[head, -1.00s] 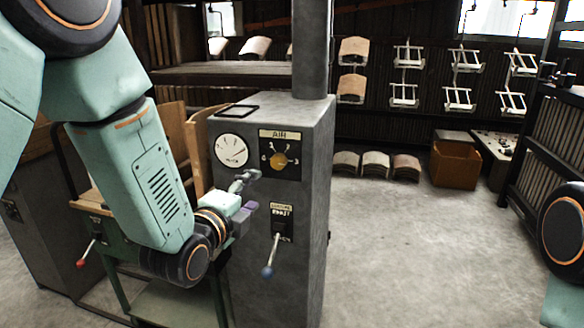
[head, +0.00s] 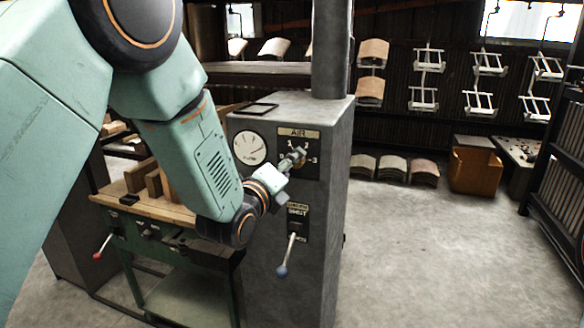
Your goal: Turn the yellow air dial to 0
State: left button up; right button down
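The yellow air dial (head: 300,164) is on the black AIR panel on the front of the grey cabinet. My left gripper (head: 294,160) is right in front of it and hides most of it. Only a little yellow shows beside the fingers. The 3 shows at the right of the dial, and smaller marks show above it. My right gripper is out of view.
A round white gauge (head: 250,147) sits left of the panel. A blue-knobbed lever (head: 284,268) hangs below it. A green workbench (head: 150,225) with wooden pieces stands left of the grey cabinet (head: 318,240).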

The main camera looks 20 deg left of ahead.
pick_arm(q)
jog(key=shift+w+d, duration=0.15)
jog(key=shift+w, duration=0.65)
jog(key=c, duration=1.2)
jog(key=shift+o, duration=0.2)
